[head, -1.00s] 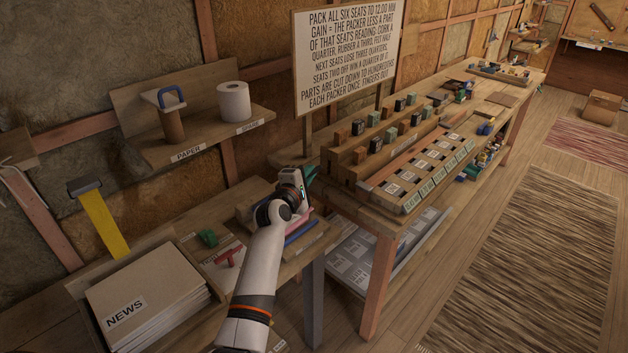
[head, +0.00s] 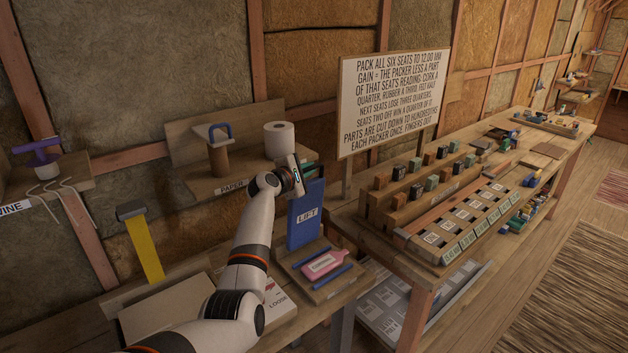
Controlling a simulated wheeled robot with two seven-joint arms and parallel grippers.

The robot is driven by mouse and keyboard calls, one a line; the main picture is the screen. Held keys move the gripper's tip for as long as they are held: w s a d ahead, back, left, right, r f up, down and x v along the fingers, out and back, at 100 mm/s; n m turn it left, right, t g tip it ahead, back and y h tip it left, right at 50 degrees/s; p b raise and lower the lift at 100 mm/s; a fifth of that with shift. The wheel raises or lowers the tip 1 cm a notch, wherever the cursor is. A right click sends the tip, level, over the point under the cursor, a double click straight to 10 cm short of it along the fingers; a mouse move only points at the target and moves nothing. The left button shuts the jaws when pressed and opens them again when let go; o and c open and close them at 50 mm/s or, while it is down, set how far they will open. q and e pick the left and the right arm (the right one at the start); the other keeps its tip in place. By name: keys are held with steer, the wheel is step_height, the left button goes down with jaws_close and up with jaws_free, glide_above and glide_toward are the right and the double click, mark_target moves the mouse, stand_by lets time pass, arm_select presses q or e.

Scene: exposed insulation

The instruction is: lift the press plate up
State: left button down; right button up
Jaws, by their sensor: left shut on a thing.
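The press plate (head: 305,231) is a blue board marked LIFT, standing upright at the back of a wooden press base (head: 333,289). My left gripper (head: 298,175) is at the plate's top edge, shut on it; the arm hides part of the contact. A pink bottle-shaped thing (head: 323,265) lies on the base between two blue bars (head: 332,276), in front of the plate. My right gripper is out of view.
A shelf (head: 205,187) behind holds a paper roll (head: 278,140) and a cardboard tube with a blue handle. A sign (head: 392,90) stands to the right. A long bench (head: 480,225) with packers and seats runs right.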

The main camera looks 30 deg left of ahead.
arm_select(q)
steer(key=shift+w+a+r, duration=0.1)
steer(key=shift+a, duration=0.15)
steer(key=c, duration=1.5)
jaws_free()
steer(key=shift+o, duration=0.2)
steer(key=shift+s, duration=0.45)
steer(key=s+r+b, duration=0.1)
steer(key=s+r, duration=0.1)
steer(key=s, duration=0.9)
